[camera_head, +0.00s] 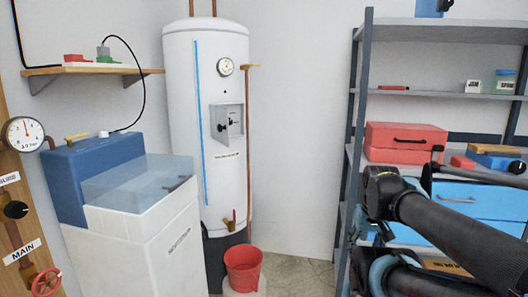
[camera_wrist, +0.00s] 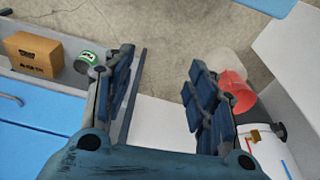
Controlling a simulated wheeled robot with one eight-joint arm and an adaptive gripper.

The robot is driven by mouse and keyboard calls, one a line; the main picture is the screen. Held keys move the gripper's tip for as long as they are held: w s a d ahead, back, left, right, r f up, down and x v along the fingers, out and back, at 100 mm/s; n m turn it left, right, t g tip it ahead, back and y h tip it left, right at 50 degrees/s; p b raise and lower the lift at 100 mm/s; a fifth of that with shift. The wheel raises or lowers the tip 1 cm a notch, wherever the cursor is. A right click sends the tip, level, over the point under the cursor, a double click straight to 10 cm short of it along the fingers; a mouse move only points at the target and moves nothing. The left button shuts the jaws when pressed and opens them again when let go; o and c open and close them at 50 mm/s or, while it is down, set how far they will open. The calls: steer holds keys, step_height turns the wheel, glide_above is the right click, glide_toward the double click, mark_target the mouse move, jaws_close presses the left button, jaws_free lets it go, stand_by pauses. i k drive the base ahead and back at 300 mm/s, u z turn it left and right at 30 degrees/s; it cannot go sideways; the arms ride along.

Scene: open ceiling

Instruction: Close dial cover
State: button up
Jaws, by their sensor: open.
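A white upright tank (camera_head: 180,120) stands against the back wall in the head view. A small grey control box (camera_head: 228,122) with black dial knobs is on its front. A pale flap-like panel shows at the box; I cannot tell for sure how far its cover stands open. In the wrist view, part of the white tank (camera_wrist: 272,152) shows at the lower right, but the control box is not clear there. My gripper (camera_wrist: 158,75) is open and empty, its fingers wide apart over the floor. It is well away from the control box.
A red bucket (camera_head: 243,266) stands below the tank; it also shows in the wrist view (camera_wrist: 237,92). A white-and-blue softener cabinet (camera_head: 150,230) is left of the tank. A shelf rack (camera_head: 361,130) with red toolboxes (camera_head: 405,143) is at right. Bare wall separates tank and rack.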

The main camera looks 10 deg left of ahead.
mark_target(221, 113)
steer(key=k, duration=1.25)
steer(key=u, duration=0.7)
steer(key=i, duration=1.3)
steer(key=z, duration=0.2)
